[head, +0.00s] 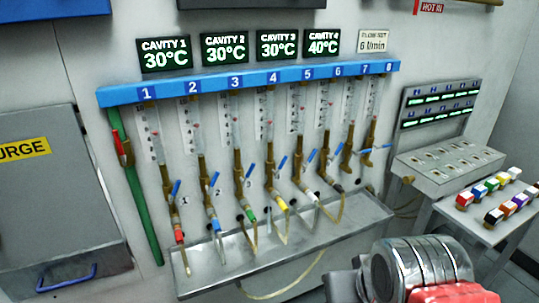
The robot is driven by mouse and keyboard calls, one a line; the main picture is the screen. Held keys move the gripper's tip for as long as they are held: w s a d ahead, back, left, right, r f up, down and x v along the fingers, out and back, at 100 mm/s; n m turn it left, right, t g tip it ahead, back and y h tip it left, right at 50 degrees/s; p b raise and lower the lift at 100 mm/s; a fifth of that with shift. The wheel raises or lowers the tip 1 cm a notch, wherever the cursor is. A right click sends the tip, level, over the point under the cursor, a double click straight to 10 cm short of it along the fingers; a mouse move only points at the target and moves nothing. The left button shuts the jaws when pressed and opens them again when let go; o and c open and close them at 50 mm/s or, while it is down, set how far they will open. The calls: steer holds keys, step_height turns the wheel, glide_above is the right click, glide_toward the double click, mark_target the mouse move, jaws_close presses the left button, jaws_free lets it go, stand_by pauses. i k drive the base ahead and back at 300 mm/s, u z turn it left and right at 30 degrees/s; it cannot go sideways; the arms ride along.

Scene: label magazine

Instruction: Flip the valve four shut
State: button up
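Valve four hangs under the number 4 on the blue rail (250,82), below a clear flow tube (268,105). It has a brass body (269,178) and a small blue lever (282,161) slanting up and to the right, roughly along the pipe. A yellow fitting (282,205) and a pale hose are below it. Part of my own arm, in grey metal and red, fills the bottom right, apart from the valve. My gripper's fingers cannot be made out.
Similar blue-lever valves flank it closely, including one left (250,170) and one right (311,156). The rightmost lever (375,149) lies nearly level. A metal trough (203,280) runs beneath. A grey console (448,162) and coloured blocks (494,200) stand right.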

mark_target(282, 163)
steer(key=u, duration=0.15)
steer(key=i, duration=1.15)
steer(key=z, duration=0.4)
steer(key=k, duration=0.6)
steer(key=u, duration=0.35)
steer(key=i, duration=0.3)
